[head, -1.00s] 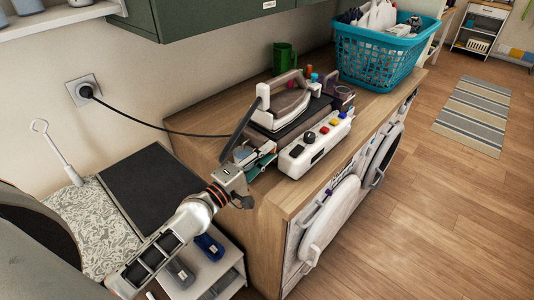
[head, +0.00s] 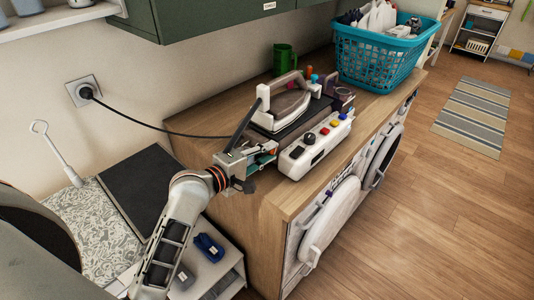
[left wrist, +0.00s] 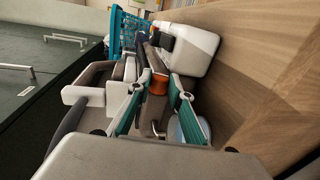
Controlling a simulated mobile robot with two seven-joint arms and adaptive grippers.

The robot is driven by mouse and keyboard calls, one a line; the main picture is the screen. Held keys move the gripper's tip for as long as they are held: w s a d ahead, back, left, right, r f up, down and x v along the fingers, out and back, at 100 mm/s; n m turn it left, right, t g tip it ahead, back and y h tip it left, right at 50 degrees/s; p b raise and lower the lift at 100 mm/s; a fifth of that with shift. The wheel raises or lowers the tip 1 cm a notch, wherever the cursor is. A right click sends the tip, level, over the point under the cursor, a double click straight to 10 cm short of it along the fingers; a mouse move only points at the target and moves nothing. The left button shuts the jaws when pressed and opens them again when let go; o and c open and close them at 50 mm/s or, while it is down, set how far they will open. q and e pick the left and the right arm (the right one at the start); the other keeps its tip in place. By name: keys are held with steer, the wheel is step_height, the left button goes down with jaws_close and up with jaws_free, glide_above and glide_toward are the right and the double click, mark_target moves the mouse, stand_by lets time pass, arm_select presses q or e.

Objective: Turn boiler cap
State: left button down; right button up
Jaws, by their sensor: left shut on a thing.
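The steam iron station (head: 317,145) sits on the wooden counter, with a white front panel bearing a black knob and coloured buttons. The iron (head: 284,105) rests on top of it. My left gripper (head: 268,151) is at the station's near left end, roughly level with it. In the left wrist view its teal-padded fingers (left wrist: 160,84) are shut on a small orange cap (left wrist: 158,85) at the end of the station body. The cap is small and mostly hidden in the head view. My right gripper is not in view.
A black cord (head: 150,127) runs from the wall socket towards the iron. Green cabinets (head: 215,15) hang above. Open floor lies to the right.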

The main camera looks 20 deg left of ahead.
arm_select(q)
steer(key=shift+d+r+g, duration=0.1)
steer(key=shift+r+g, duration=0.15)
steer(key=shift+g, duration=0.15)
steer(key=c, duration=1.8)
jaws_free()
steer(key=shift+f, duration=0.15)
steer(key=v, duration=1.2)
steer(key=shift+d, duration=0.1)
